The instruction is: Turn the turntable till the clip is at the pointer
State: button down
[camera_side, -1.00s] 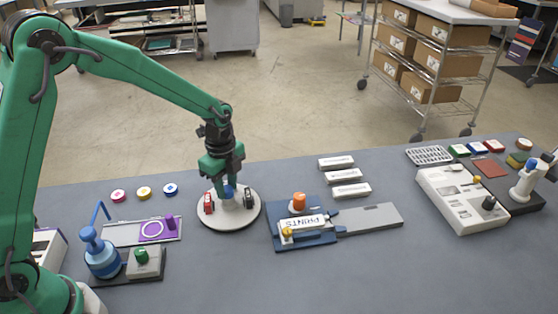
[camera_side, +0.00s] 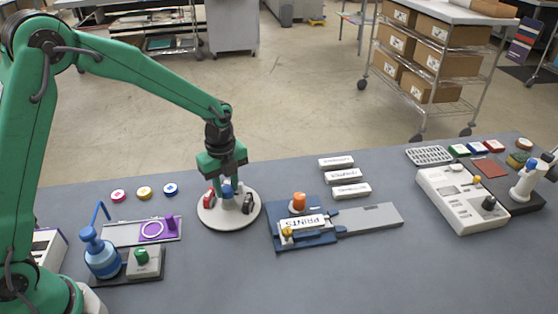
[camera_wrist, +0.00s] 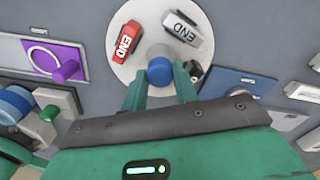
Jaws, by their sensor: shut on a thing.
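The turntable (camera_side: 228,222) is a round white disc on the grey table, with a blue knob (camera_side: 228,190) at its middle. My gripper (camera_side: 226,186) is above it with its fingers shut around the knob, which also shows in the wrist view (camera_wrist: 159,71). A red block marked END (camera_wrist: 128,40) sits on the disc's left side. A silver-grey block marked END (camera_wrist: 184,28) sits at its far right. A small dark piece (camera_wrist: 194,69) shows near the right finger, partly hidden. I cannot tell which piece is the clip, and I cannot make out the pointer.
A purple slide plate (camera_side: 154,230) lies left of the turntable, and a blue stamping base (camera_side: 304,243) stands close to its right. Several coloured discs lie behind left. The bench in front of the turntable is clear.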

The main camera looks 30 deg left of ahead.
aim_at(226, 189)
jog(key=shift+m, duration=5.8)
jog(key=shift+r+m, duration=0.1)
jog(key=shift+m, duration=0.3)
jog(key=c, duration=1.1)
grip_release()
jog(key=shift+r, duration=3.85)
jog(key=shift+r, duration=0.1)
